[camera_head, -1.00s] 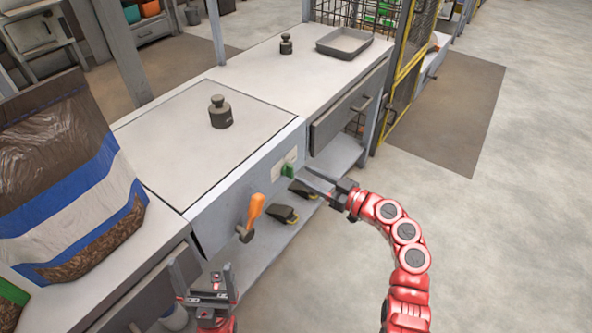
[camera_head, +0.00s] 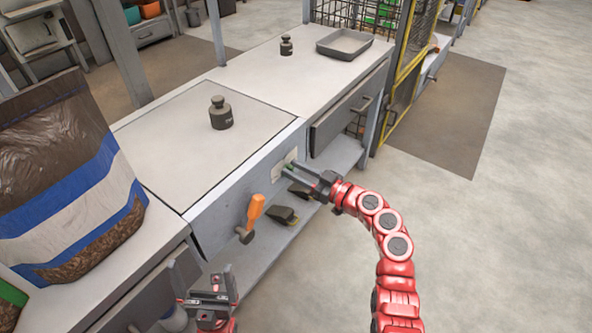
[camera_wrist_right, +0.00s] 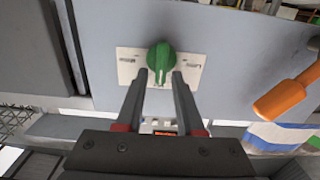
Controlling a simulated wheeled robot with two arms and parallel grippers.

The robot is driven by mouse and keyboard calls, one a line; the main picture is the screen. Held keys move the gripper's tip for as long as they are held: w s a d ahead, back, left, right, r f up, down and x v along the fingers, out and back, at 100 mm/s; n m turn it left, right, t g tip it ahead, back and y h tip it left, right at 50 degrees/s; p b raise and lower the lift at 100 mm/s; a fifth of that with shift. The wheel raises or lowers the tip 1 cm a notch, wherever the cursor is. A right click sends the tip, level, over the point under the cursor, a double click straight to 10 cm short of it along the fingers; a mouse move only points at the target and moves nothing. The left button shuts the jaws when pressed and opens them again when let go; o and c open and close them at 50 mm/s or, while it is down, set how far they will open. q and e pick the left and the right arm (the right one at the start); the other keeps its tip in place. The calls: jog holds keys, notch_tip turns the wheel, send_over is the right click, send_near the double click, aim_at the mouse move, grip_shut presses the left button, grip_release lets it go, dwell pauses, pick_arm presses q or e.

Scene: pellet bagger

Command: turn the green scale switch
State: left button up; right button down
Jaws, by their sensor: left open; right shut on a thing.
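The green scale switch (camera_wrist_right: 161,58) is a round knob with a ridge on a pale label plate (camera_wrist_right: 130,66), on the front panel of the bench. My right gripper (camera_wrist_right: 160,76) is at the switch, with one finger on each side of its ridge, shut on it. In the head view the right gripper (camera_head: 291,168) covers most of the switch; only a bit of green shows. My left gripper (camera_head: 207,279) is open and empty at the lower left, in front of the bench and well away from the switch.
An orange-handled tool (camera_head: 256,209) hangs on the front panel left of the switch. A dark weight (camera_head: 221,114) stands on the scale plate (camera_head: 180,150). A large pellet bag (camera_head: 70,185) stands at the left. A drawer (camera_head: 340,115) is right of the switch. Floor at right is clear.

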jog(key=shift+f+m, duration=0.1)
jog(key=shift+m, duration=0.2)
jog(key=m, duration=0.3)
jog(key=f+m+b, duration=0.1)
jog(key=m, duration=0.1)
jog(key=shift+w+d+m, duration=0.15)
jog(key=shift+w+m, duration=0.05)
jog(key=shift+m, duration=0.2)
jog(key=shift+s+f, duration=0.1)
jog(key=shift+f, duration=0.1)
jog(key=c, duration=1.3)
grip_release()
jog(key=o, duration=0.4)
jog(key=shift+r, duration=0.15)
jog(key=shift+o, duration=0.2)
jog(key=shift+r, duration=0.25)
